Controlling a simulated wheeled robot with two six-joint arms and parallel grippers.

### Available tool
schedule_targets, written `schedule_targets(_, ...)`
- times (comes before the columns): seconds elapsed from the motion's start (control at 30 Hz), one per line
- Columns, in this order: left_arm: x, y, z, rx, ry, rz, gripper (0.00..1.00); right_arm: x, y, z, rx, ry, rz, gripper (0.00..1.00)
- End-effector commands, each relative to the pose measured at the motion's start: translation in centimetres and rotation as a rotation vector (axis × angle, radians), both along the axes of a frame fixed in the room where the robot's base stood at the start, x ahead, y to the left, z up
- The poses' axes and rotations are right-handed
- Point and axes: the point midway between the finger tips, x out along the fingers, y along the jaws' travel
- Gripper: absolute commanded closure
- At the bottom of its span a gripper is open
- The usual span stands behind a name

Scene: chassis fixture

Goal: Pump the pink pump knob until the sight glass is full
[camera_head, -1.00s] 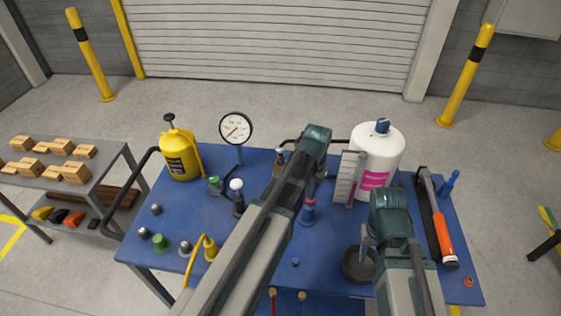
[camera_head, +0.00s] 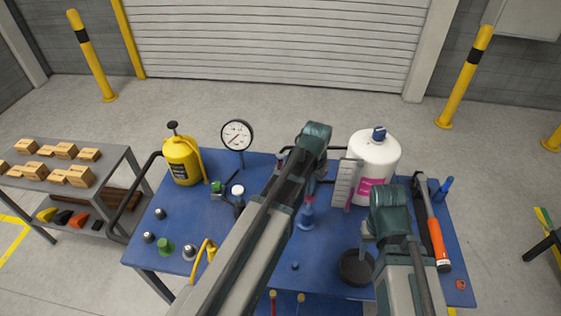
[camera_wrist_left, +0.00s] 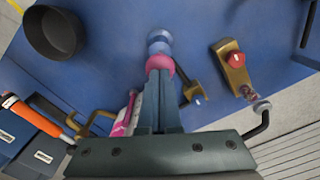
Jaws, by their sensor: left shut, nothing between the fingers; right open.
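The pink pump knob (camera_wrist_left: 160,65) sits on top of the small blue pump (camera_head: 306,215), near the middle of the blue table. In the left wrist view the shut, empty fingers of my left gripper (camera_wrist_left: 160,78) are right over the knob. I cannot tell whether they touch it. A grey upright panel with scale marks (camera_head: 345,184), apparently the sight glass, stands right of the pump; its level is too small to read. My right gripper (camera_head: 368,230) is open, beside the black bowl at the right; its arm hides part of it.
The white jug (camera_head: 375,155) stands behind the panel. A black bowl (camera_head: 356,267) and an orange-handled tool (camera_head: 437,240) are to the right. A dial gauge (camera_head: 237,135), a yellow canister (camera_head: 182,160) and several small fittings stand at the left.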

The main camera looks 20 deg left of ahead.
Motion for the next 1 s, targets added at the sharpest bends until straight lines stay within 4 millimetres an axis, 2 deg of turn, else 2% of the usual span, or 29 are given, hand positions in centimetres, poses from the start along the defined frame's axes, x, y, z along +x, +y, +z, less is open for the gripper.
schedule_targets(0.23,0.0,0.0,-0.5,0.000,0.000,0.000,1.00,0.0,0.0,-0.5,0.002,0.000,-0.009,0.50)
schedule_targets(0.57,0.0,0.0,-3.3,0.000,0.000,0.000,1.00,0.0,0.0,-3.3,0.001,0.000,-0.003,0.50)
schedule_targets(1.0,0.0,0.0,0.2,0.000,0.000,0.000,1.00,0.0,0.0,0.2,0.001,0.000,-0.003,0.50)
